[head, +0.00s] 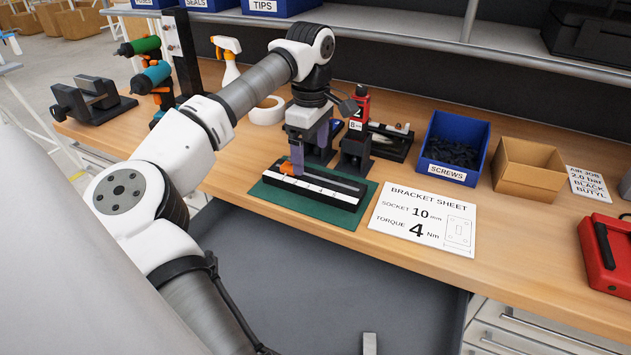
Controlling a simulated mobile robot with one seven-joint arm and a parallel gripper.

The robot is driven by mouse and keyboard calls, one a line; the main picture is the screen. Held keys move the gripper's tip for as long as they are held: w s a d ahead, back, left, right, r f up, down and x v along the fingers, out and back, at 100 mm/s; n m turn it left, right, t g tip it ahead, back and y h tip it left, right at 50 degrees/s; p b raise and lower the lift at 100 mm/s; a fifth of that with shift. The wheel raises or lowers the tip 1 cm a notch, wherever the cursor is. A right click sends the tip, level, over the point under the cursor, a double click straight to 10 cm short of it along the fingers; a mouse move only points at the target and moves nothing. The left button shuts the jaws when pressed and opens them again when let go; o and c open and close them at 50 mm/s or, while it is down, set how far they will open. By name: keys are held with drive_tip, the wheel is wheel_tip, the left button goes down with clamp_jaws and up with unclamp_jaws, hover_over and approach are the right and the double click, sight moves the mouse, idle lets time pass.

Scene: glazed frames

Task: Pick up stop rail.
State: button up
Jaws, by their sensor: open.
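The stop rail (330,190), a long black bar with a white, marked front face, lies on a green mat (272,203) on the wooden bench. An orange block (287,168) sits at its left end. My gripper (306,163) points down over the left part of the rail, close to the orange block. It is open, with purplish fingers. Whether a finger touches the rail or the block cannot be told. The gripper hides part of the rail's rear side.
Black stands and a red bottle (362,103) are close behind the rail. A bracket sheet (424,216) lies to its right, with a blue screws bin (447,174) and an open cardboard box (524,183) beyond. A tape roll (267,111) and spray bottle (229,64) stand behind my arm.

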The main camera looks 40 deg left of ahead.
sight(314, 179)
drive_tip(key=shift+d+f+p, duration=0.2)
drive_tip(key=shift+f+p, duration=0.25)
drive_tip(key=shift+f, duration=1.3)
drive_tip(key=shift+d+f+p, duration=0.2)
drive_tip(key=shift+f+p, duration=0.2)
drive_tip(key=shift+f, duration=1.3)
drive_tip(key=c, duration=1.8)
drive_tip(key=shift+r, duration=0.15)
clamp_jaws()
